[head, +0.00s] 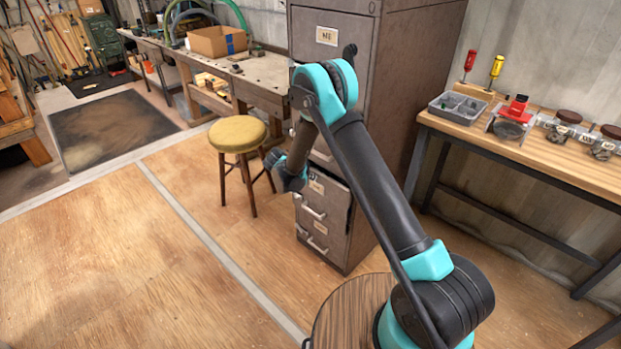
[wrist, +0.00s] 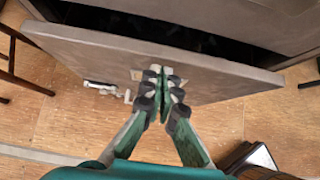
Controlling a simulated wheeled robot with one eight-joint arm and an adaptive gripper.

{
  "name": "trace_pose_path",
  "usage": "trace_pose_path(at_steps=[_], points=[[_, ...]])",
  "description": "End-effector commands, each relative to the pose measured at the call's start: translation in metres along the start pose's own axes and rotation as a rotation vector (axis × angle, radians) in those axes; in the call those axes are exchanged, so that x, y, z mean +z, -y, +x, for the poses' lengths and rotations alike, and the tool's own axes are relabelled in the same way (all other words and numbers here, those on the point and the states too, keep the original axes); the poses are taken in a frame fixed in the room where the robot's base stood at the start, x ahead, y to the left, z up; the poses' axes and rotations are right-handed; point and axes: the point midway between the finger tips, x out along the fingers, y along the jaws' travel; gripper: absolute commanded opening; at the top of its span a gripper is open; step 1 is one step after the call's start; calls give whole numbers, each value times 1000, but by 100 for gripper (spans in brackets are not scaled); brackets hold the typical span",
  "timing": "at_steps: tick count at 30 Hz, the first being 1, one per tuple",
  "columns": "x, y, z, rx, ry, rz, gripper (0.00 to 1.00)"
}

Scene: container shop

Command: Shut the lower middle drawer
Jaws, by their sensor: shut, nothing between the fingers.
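The grey metal filing cabinet (head: 395,130) stands at the centre of the head view. Its lower middle drawer (head: 333,206) has a pale label and a bar handle and sits partly behind my arm. In the wrist view the drawer front (wrist: 225,82) stands out from the cabinet, with a dark gap (wrist: 190,38) behind its top edge, so the drawer is open. My gripper (wrist: 165,75) is shut and empty, its fingertips at the drawer front beside the handle (wrist: 100,87). I cannot tell whether they touch it. The fingertips are not clear in the head view.
A stool with a yellow seat (head: 238,134) stands left of the cabinet. A workbench (head: 262,75) is behind it. A wooden table (head: 555,150) with small containers and screwdrivers stands to the right. The wooden floor (head: 120,260) in front left is clear.

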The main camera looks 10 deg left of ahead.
Motion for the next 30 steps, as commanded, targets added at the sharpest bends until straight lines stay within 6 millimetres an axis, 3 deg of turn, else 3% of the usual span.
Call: trace_pose_path(at_steps=[10,20,26,30], points=[[32,0,31,-2,1,2,0],[36,0,35,0,4,1,0],[36,0,22,0,5,0,0],[34,0,-4,1,3,-1,0]])
